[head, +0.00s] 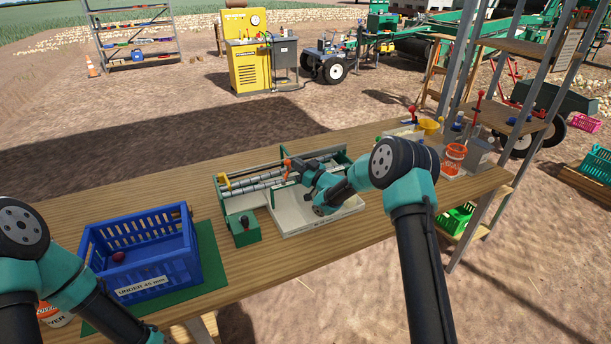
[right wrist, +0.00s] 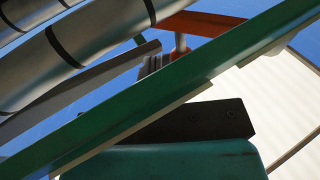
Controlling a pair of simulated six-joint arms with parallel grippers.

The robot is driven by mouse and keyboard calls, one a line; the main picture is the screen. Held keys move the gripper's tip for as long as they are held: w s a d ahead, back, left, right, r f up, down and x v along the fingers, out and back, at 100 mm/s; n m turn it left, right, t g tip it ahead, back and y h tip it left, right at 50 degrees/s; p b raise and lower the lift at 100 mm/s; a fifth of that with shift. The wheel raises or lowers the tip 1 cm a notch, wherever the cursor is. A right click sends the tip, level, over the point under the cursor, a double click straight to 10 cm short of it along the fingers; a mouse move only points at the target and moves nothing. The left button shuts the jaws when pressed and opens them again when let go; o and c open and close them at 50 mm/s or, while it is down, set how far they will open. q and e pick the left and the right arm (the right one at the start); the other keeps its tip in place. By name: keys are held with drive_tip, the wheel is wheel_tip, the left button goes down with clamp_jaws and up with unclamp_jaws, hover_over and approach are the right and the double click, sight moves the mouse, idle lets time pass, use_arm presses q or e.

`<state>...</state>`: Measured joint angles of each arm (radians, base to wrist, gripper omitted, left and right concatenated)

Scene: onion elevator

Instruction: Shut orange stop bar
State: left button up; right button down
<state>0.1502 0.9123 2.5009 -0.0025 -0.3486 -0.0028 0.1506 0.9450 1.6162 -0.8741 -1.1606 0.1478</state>
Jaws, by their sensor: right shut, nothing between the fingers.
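The orange stop bar (head: 287,163) shows as a small orange piece on the green-framed roller machine (head: 262,180), close to my right gripper. In the right wrist view the orange bar (right wrist: 205,22) lies near the top, by a metal post and beyond a green rail (right wrist: 170,95). My right gripper (head: 296,168) is shut and empty over the machine. Its dark finger (right wrist: 195,121) shows below the rail; I cannot tell whether it touches the rail or the bar. The rail hides part of the bar's surroundings. My left arm shows at lower left, but its gripper is out of frame.
A blue crate (head: 144,268) with a dark red onion (head: 118,256) stands on a green mat (head: 212,262) at left. A green box (head: 243,231) sits before the machine. A white tray (head: 290,220) adjoins it.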

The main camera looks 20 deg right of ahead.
drive_tip(key=shift+r, duration=0.6)
wheel_tip(320, 180, up, 2)
drive_tip(key=shift+r, duration=0.2)
drive_tip(key=s+a, duration=0.2)
drive_tip(key=s, duration=0.5)
drive_tip(key=s+a+r, duration=0.1)
drive_tip(key=s+a, duration=0.1)
drive_tip(key=s, duration=0.6)
drive_tip(key=shift+s+a+r, duration=0.2)
drive_tip(key=shift+a, duration=0.05)
